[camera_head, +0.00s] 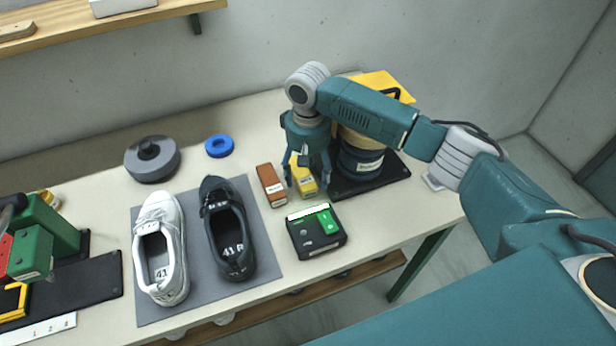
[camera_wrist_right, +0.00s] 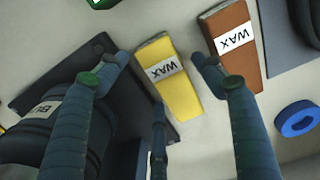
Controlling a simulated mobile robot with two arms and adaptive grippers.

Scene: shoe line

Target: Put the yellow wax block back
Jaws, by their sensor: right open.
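The yellow wax block (camera_head: 308,185) lies on the table beside the brown wax block (camera_head: 271,186), with its WAX label up. My right gripper (camera_head: 308,180) is open over the yellow block and hides part of it in the head view. In the right wrist view the yellow block (camera_wrist_right: 178,88) lies between the spread fingers of my right gripper (camera_wrist_right: 160,66), with gaps on both sides. The brown block (camera_wrist_right: 236,58) lies just outside one finger. My left gripper does not show.
A dark round machine (camera_head: 359,160) on a black base plate (camera_head: 375,181) stands close right of the yellow block. A black and green box (camera_head: 318,246) lies in front. Two shoes rest on a grey mat (camera_head: 262,262) to the left. A blue ring (camera_head: 219,146) lies behind.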

